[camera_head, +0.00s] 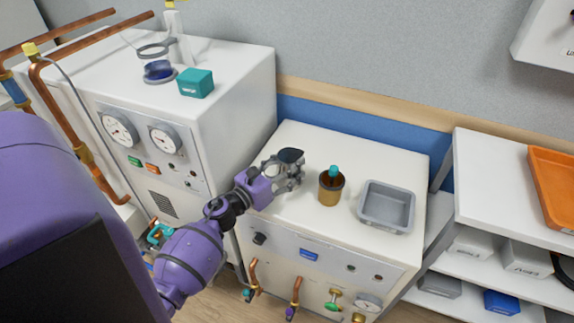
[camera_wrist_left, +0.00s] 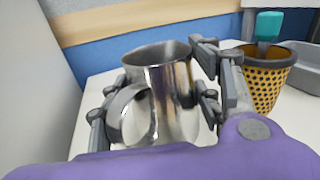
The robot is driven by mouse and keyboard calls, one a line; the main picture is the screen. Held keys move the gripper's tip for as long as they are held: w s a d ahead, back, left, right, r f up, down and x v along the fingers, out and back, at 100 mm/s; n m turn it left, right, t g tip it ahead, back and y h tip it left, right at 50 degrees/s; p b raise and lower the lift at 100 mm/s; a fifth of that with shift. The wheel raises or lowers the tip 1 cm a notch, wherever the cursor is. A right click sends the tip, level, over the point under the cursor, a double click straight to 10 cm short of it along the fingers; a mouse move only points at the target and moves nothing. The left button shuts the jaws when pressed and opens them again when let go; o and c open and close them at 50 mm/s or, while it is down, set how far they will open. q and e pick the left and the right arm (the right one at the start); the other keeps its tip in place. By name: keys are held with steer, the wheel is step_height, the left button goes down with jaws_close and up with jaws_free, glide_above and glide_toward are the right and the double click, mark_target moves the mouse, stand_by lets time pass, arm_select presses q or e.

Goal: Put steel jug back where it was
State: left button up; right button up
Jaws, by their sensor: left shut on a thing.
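The steel jug (camera_wrist_left: 170,85) is a shiny metal jug with a loop handle, upright in the left wrist view. My left gripper (camera_head: 286,172) has its fingers on both sides of the jug and is shut on it; in the left wrist view the fingers (camera_wrist_left: 158,105) flank its body. In the head view only the jug's dark open top (camera_head: 290,156) shows above the fingers, at the back left of the lower white cabinet top (camera_head: 345,150). Whether the jug's base touches the surface is hidden. My right gripper is not in view.
Right of the jug stands a perforated brass-coloured cup (camera_head: 331,190) with a teal-topped item in it. A grey tray (camera_head: 386,206) lies farther right. A taller white cabinet (camera_head: 235,85) rises at the left. An orange tray (camera_head: 552,185) lies on the right shelf unit.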

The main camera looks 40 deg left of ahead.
arm_select(q)
steer(key=shift+f, duration=0.1)
steer(key=o, duration=1)
steer(key=shift+f, duration=0.1)
steer(key=o, duration=0.5)
steer(key=shift+c, duration=0.2)
steer(key=shift+r, duration=0.25)
steer(key=shift+s, duration=0.3)
steer(key=s, duration=0.3)
steer(key=s+a+b, duration=0.1)
steer(key=s, duration=0.3)
steer(key=s+b, duration=0.1)
steer(key=s, duration=0.2)
steer(key=shift+s+a+f, duration=0.1)
steer(key=shift+s+a, duration=0.05)
steer(key=shift+s, duration=0.6)
